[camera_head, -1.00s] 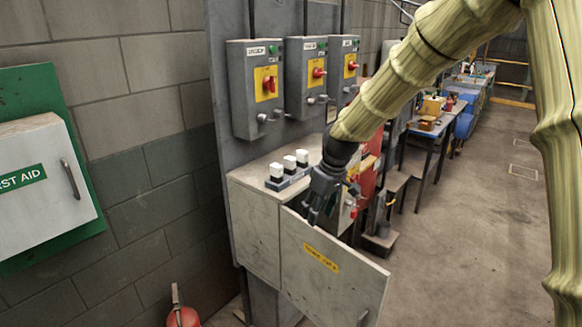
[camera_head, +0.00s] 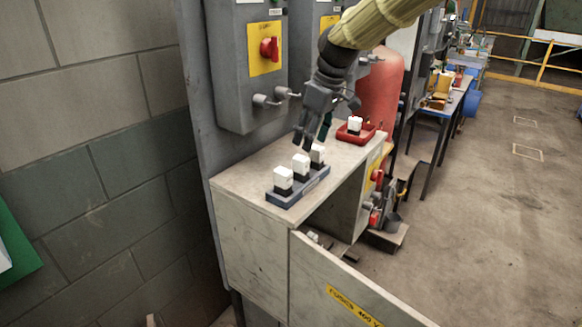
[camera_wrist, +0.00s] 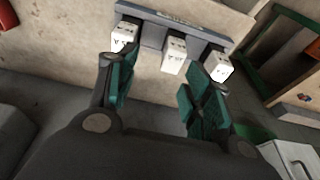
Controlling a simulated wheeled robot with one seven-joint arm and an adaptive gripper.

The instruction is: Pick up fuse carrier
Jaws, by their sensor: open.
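Three white fuse carriers with dark bases stand in a row in a blue-grey holder (camera_head: 312,186) on top of the cabinet: a near one (camera_head: 283,179), a middle one (camera_head: 301,165) and a far one (camera_head: 318,154). A separate white fuse carrier (camera_head: 355,124) sits in a red tray (camera_head: 343,136) farther back. My gripper (camera_head: 316,142) is open and empty, its fingers over the far end of the row. In the wrist view the middle carrier (camera_wrist: 174,55) shows between the green finger pads, beyond the tips. The other two carriers lie partly behind the fingers.
The cabinet top (camera_head: 245,181) is bare left of the holder. The cabinet door (camera_head: 340,290) stands open at the front. A grey switch box (camera_head: 235,60) with a red handle hangs on the panel above. A red cylinder (camera_head: 381,85) stands behind the tray.

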